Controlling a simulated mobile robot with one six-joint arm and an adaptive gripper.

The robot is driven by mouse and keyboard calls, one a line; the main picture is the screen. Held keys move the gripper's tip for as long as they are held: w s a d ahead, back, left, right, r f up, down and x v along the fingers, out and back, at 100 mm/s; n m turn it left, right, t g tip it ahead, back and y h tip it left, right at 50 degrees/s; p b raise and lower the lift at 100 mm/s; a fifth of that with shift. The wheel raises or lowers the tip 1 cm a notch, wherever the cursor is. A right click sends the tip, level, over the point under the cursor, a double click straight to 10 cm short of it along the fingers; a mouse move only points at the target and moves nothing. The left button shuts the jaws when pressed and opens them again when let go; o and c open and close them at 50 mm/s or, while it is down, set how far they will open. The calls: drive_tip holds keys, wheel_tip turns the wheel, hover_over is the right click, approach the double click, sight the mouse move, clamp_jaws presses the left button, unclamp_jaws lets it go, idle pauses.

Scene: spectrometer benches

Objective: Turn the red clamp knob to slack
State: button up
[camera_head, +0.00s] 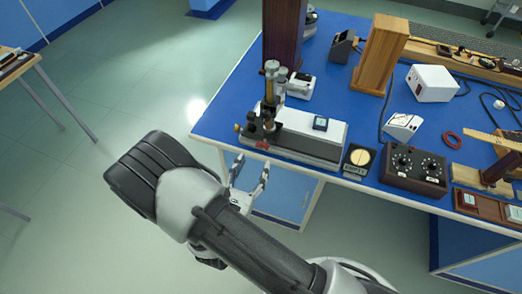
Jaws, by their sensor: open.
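A small red knob (262,145) shows low on the front left of a grey-white instrument (300,140) with brass and black upright parts. I take it for the red clamp knob; it is too small to tell which way it is turned. The instrument stands near the front left corner of the blue bench. My gripper (252,164) is in front of the bench edge, just below the knob in the picture. Its two fingers are spread and point towards the bench. Nothing shows between them, and they look apart from the knob.
The blue bench (225,115) also holds a black dial with a yellowish face (360,157), a dark two-knob box (414,170), a white box (432,83), a red ring (452,140) and wooden blocks.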

sight(263, 145)
drive_tip(key=b+x, duration=0.1)
drive_tip(key=x, duration=0.6)
drive_tip(key=shift+w, duration=0.2)
drive_tip(key=shift+c, duration=0.4)
drive_tip(key=c, duration=1)
drive_tip(key=shift+n, duration=0.4)
drive_tip(key=n+p, duration=0.7)
drive_tip(key=n, duration=1)
